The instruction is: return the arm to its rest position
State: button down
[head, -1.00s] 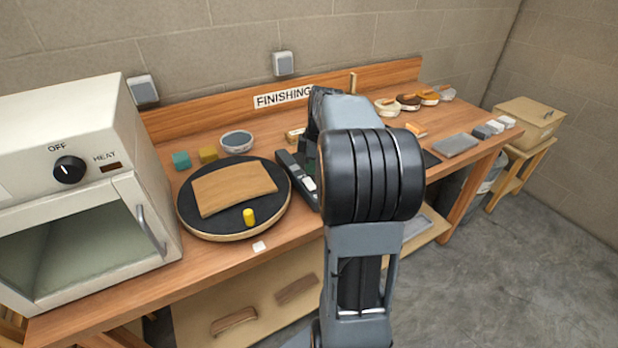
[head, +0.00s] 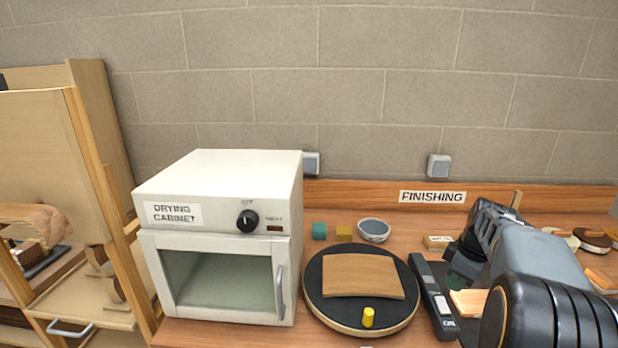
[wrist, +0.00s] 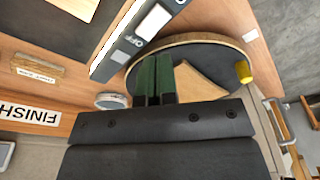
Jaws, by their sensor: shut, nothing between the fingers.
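My gripper (wrist: 154,80) shows in the wrist view with its two dark green fingers side by side, shut and empty. It appears over the bench near the round black turntable (wrist: 130,78). In the head view my arm fills the lower right, and its links largely hide the gripper. The turntable (head: 314,290) carries a bent wood panel (head: 362,275) and a yellow cylinder (head: 368,317).
A white drying cabinet (head: 225,190) with its door shut and knob at OFF stands left of the turntable. A black device (head: 434,295) lies right of it. Small blocks and a round tin (head: 373,230) sit behind. A wooden rack (head: 110,190) stands far left.

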jog(key=f+m, duration=0.1)
jog(key=s+m, duration=0.1)
jog(key=m, duration=0.1)
jog(key=f+m, duration=0.1)
jog(key=m, duration=0.1)
jog(key=shift+s+a+f, duration=0.2)
jog(key=shift+a+f, duration=0.1)
jog(key=s+a+m, duration=0.1)
jog(key=s+a, duration=0.2)
jog(key=a, duration=0.4)
jog(key=s+a+m+t+h, duration=0.1)
jog(key=s+a, duration=0.3)
jog(key=a, duration=0.2)
jog(key=s+a+m+t, duration=0.1)
jog(key=s+a, duration=0.3)
jog(key=a, duration=0.3)
jog(key=shift+a+m, duration=0.35)
jog(key=shift+m, duration=0.05)
